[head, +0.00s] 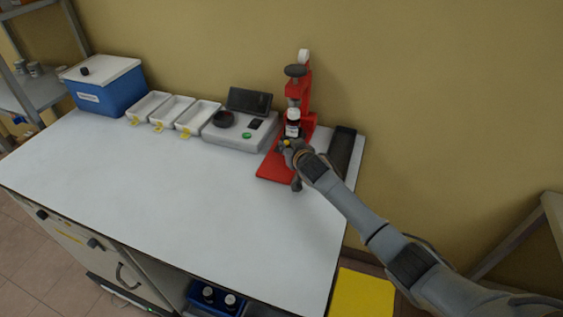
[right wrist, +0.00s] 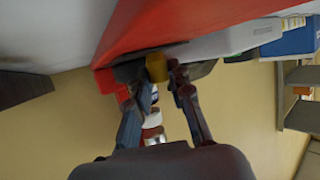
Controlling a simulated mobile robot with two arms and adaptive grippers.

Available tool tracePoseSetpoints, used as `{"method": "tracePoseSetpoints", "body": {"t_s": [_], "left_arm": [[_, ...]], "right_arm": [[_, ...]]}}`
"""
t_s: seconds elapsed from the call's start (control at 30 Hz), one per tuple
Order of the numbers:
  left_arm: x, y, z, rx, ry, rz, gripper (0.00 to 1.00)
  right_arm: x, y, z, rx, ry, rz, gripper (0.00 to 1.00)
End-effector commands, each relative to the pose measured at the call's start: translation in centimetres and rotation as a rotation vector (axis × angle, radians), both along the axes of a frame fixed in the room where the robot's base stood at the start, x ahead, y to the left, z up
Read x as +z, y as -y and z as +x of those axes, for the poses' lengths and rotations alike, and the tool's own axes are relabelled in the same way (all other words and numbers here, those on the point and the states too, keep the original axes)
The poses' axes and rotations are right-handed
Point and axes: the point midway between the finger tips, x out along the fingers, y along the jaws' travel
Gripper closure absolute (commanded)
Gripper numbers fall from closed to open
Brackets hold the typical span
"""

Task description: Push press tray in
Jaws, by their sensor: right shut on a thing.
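The red press (head: 304,92) stands at the back right of the table, its red base (head: 272,172) reaching toward the front. A small bottle (head: 292,128) with a dark red body and white label stands upright under the press head. My right gripper (head: 290,145) is low at the front of the press, just before the bottle. In the right wrist view its fingers (right wrist: 168,82) are shut on the yellow knob (right wrist: 157,68) of the dark press tray (right wrist: 190,70). The gripper hides much of the tray in the head view. My left gripper is not in view.
A grey device (head: 240,130) with a screen and several white trays (head: 172,112) stand left of the press. A blue box (head: 108,90) is at the far left. A dark tray (head: 342,150) lies right of the press. The table's front and middle are clear.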

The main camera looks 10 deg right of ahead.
Motion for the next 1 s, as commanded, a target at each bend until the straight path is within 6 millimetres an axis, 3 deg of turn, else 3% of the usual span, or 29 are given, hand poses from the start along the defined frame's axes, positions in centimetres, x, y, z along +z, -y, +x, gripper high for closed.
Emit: {"method": "tracePoseSetpoints", "body": {"t_s": [0.4,0.43,0.53,1.0], "left_arm": [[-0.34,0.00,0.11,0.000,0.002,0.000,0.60],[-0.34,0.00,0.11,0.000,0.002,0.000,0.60],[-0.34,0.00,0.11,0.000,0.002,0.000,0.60],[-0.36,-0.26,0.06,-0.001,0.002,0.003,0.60]], "right_arm": [[0.07,0.74,0.88,-0.001,0.001,-0.003,1.00],[0.09,0.75,0.88,-0.002,0.001,-0.003,0.76],[0.09,0.75,0.88,-0.002,0.001,-0.003,0.56],[0.18,0.68,0.17,0.000,-0.001,0.000,0.56]]}}
